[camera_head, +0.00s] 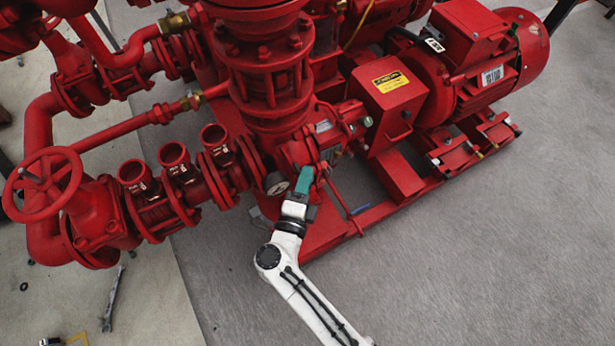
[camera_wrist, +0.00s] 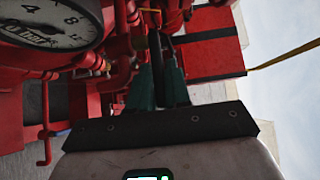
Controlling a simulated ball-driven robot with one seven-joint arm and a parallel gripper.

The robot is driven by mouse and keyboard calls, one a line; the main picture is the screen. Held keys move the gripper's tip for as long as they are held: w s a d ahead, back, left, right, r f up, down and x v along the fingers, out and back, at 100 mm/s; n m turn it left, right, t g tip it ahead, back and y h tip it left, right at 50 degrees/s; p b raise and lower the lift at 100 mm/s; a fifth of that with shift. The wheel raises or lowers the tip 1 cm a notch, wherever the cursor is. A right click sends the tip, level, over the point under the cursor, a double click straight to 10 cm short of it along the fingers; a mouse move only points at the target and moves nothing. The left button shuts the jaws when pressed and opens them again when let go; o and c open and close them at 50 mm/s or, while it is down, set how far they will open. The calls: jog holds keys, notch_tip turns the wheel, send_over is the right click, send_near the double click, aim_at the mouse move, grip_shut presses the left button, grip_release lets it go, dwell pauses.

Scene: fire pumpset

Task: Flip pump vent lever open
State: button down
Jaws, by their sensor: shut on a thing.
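My gripper (camera_head: 304,178) has teal fingers and is at the front of the red pump (camera_head: 265,75), just right of a pressure gauge. In the wrist view my gripper (camera_wrist: 160,82) points in among red pipes and fittings. Its two fingers are close together, with a narrow dark bar, the pump vent lever (camera_wrist: 155,50), between them. The lever's far end meets the red fittings, and its near part is hidden by the fingers. In the head view the lever is hidden behind the gripper, and its angle is hard to tell.
The pressure gauge (camera_head: 277,184) sits close left of my gripper; it also fills the upper left of the wrist view (camera_wrist: 50,22). A red handwheel (camera_head: 42,186) and several open pipe stubs stand left. A red motor (camera_head: 475,65) is at right. The grey floor (camera_head: 480,270) in front is clear.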

jog(key=shift+a+h, duration=0.15)
jog(key=shift+h, duration=0.15)
jog(key=c, duration=1.2)
grip_release()
jog(key=shift+c, duration=0.2)
jog(key=shift+o, duration=0.4)
jog(key=shift+f, duration=0.15)
jog(key=shift+d, duration=0.2)
